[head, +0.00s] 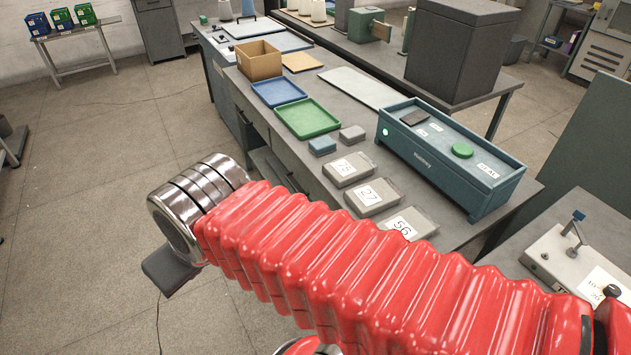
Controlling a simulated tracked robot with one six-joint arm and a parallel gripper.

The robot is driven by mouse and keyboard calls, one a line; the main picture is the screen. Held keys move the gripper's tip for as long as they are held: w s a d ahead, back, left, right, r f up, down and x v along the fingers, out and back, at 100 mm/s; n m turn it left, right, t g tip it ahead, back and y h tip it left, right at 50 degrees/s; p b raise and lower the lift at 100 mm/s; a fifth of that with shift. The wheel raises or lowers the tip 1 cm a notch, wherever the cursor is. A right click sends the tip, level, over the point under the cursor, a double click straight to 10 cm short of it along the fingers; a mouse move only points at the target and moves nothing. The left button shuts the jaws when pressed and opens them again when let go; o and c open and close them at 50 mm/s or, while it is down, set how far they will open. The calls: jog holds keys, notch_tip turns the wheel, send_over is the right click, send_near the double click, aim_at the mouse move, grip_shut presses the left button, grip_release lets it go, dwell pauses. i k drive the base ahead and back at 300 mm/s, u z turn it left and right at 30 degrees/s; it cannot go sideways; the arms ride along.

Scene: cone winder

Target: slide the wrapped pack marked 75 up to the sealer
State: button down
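The wrapped pack marked 75 (347,169) lies flat on the grey bench, a grey block with a white label. It is the farthest of three numbered packs in a slanting row. The sealer (420,157) is a long teal machine on the bench, to the right of the packs, with a green button, a lit green lamp and a SEAL label. A gap of bare bench separates pack 75 from it. My gripper (170,270) shows only as a dark end at the lower left, over the floor and well away from the packs. Its fingers cannot be made out.
Packs 27 (373,197) and 56 (408,224) lie nearer; my red arm passes close below 56 in the picture. Small blue (322,146) and grey (352,134) blocks lie beyond pack 75. Farther back are a green tray (307,119), a blue tray (277,93) and a cardboard box (260,62).

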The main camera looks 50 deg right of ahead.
aim_at(346, 171)
jog(key=u, duration=0.05)
jog(key=i, duration=1)
jog(key=z, duration=0.05)
